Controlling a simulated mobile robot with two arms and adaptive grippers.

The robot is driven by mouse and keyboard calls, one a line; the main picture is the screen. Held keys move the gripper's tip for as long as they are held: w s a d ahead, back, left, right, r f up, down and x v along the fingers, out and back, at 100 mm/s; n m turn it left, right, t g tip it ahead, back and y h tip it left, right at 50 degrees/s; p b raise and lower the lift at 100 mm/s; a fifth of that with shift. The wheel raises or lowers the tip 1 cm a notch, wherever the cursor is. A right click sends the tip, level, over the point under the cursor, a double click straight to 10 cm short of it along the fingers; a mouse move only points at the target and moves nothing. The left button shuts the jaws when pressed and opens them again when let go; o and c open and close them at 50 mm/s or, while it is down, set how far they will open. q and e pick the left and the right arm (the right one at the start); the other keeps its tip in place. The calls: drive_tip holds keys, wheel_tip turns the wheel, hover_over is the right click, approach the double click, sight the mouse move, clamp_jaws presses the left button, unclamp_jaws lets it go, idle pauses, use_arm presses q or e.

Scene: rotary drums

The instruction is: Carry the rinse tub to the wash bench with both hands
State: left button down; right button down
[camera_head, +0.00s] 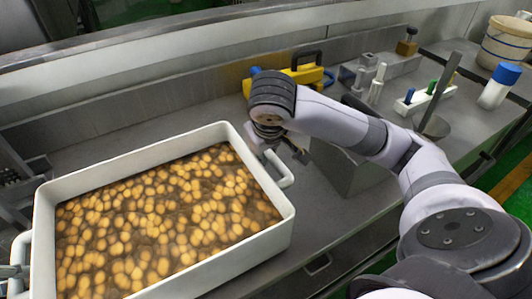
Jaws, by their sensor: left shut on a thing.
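The rinse tub (262,235) is a white rectangular tub with a handle at each end. It holds brownish water and many round yellow-brown pieces, and fills the lower left of the view. My left gripper (14,271) is at the left edge, mostly cut off, shut on the tub's left handle (22,245). My right arm comes in from the right. Its gripper (284,154) is at the tub's right handle (285,180); its fingers are partly hidden and I cannot tell if they are closed. I cannot tell whether the tub's underside touches the steel surface (330,222).
A yellow case (302,74) with a dark handle lies behind my right wrist. Further right are a white rack with colored handles (425,97), a blue-capped white bottle (499,87) and a cream bucket (506,42). A steel wall runs along the back.

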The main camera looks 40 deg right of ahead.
use_arm(q)
drive_tip(key=shift+w+f+b, duration=0.1)
drive_tip(key=shift+f+b, duration=0.45)
drive_tip(key=shift+b, duration=0.1)
use_arm(e)
drive_tip(key=shift+w+f, duration=0.1)
drive_tip(key=shift+f, duration=0.4)
use_arm(q)
drive_tip(key=c, duration=2)
unclamp_jaws()
drive_tip(key=shift+f, duration=0.4)
use_arm(e)
drive_tip(key=c, duration=2)
unclamp_jaws()
drive_tip(key=shift+f, duration=0.4)
use_arm(q)
drive_tip(key=o, duration=0.4)
drive_tip(key=shift+s+r, duration=0.3)
drive_tip(key=shift+s, duration=0.1)
use_arm(e)
drive_tip(key=o, duration=0.4)
drive_tip(key=shift+s+r, duration=0.3)
drive_tip(key=shift+s, duration=0.1)
use_arm(q)
drive_tip(key=shift+o, duration=0.4)
drive_tip(key=shift+w, duration=0.1)
use_arm(e)
drive_tip(key=shift+o, duration=0.4)
drive_tip(key=shift+w+f, duration=0.1)
